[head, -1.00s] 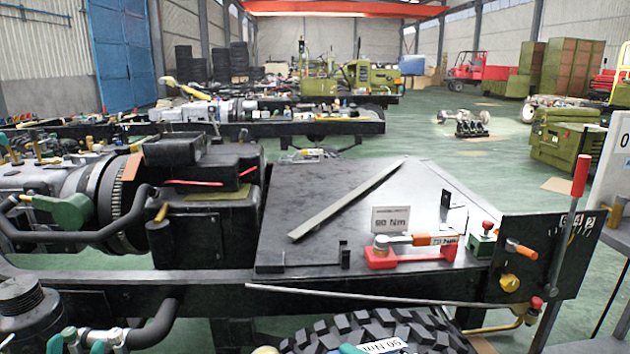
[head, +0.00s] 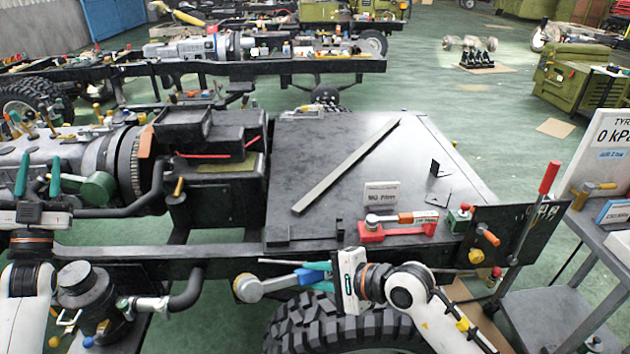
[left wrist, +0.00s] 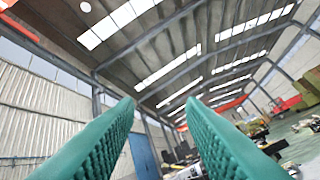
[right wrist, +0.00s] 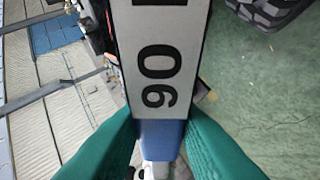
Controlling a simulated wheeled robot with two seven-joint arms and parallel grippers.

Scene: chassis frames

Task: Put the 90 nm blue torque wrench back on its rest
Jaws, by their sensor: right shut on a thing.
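The blue torque wrench (head: 250,289) is in my right gripper (head: 318,278), above the tyre at the front of the chassis. Its round metal head points left. The right wrist view shows its white label reading 90 (right wrist: 160,75) and the blue grip between green fingers (right wrist: 160,140). A wrench with an orange part (head: 405,218) lies on this rest. My left gripper (head: 38,170) is open and empty, fingers upward, at the left.
A long flat bar (head: 345,167) lies across the plate. A small green-and-red object (head: 460,217) and a red-handled lever (head: 549,178) stand to the right. A grey cart (head: 600,235) is at the right edge. The plate's middle is mostly bare.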

